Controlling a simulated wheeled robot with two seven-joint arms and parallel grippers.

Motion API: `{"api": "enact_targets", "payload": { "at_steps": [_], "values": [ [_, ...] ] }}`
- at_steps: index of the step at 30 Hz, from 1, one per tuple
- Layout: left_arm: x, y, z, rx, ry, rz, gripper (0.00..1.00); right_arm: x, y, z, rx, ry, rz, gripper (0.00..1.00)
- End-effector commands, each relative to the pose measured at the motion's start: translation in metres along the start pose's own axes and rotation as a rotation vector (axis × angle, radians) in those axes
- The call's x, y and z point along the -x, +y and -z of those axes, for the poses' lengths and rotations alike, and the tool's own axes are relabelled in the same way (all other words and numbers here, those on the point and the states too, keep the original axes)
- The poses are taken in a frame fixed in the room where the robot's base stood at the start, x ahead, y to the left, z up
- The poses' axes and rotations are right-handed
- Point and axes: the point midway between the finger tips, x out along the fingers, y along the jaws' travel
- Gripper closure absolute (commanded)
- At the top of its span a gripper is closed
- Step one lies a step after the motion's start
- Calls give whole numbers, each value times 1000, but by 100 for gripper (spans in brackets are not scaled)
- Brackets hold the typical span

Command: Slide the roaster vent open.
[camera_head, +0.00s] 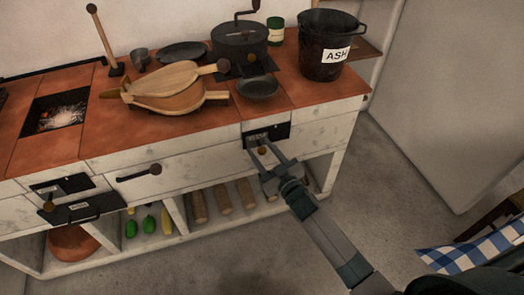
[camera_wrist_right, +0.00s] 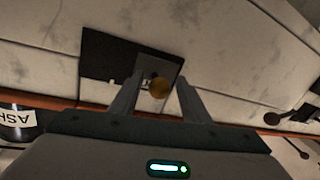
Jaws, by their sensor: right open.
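The roaster vent (camera_head: 271,131) is a black plate on the white front of the counter, below the hand-cranked roaster (camera_head: 238,47). Its small brass knob (camera_head: 262,151) sticks out of it. In the right wrist view, the vent plate (camera_wrist_right: 108,55) has a lighter slider at one end, carrying the brass knob (camera_wrist_right: 158,88). My right gripper (camera_head: 264,147) is at the vent, its fingers open on either side of the knob. In the right wrist view, gaps show between the knob and both fingers (camera_wrist_right: 160,86). My left gripper is not in view.
A black ash bucket (camera_head: 324,66), a dark bowl (camera_head: 257,87) and wooden bellows (camera_head: 170,88) stand on the tiled counter. A drawer handle (camera_head: 138,173) and another vent (camera_head: 62,186) are to the left. Logs (camera_head: 221,197) lie on the shelf below.

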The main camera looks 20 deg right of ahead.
Motion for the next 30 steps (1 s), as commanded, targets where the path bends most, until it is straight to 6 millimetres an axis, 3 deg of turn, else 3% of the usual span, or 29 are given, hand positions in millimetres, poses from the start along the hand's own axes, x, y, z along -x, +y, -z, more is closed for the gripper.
{"api": "enact_targets", "payload": {
  "at_steps": [4, 10, 16, 24, 30],
  "values": [
    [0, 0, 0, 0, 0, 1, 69, 0, 0, 0, 0, 0, 0, 57],
    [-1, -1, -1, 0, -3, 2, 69, 0, 0, 0, 0, 0, 0, 100],
    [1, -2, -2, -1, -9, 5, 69, 2, 6, 0, 2, 0, 0, 100],
    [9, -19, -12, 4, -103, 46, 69, 11, 53, -8, 5, -2, 0, 100],
    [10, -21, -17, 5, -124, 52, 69, 13, 64, -12, 1, 0, -2, 100]
  ]
}}
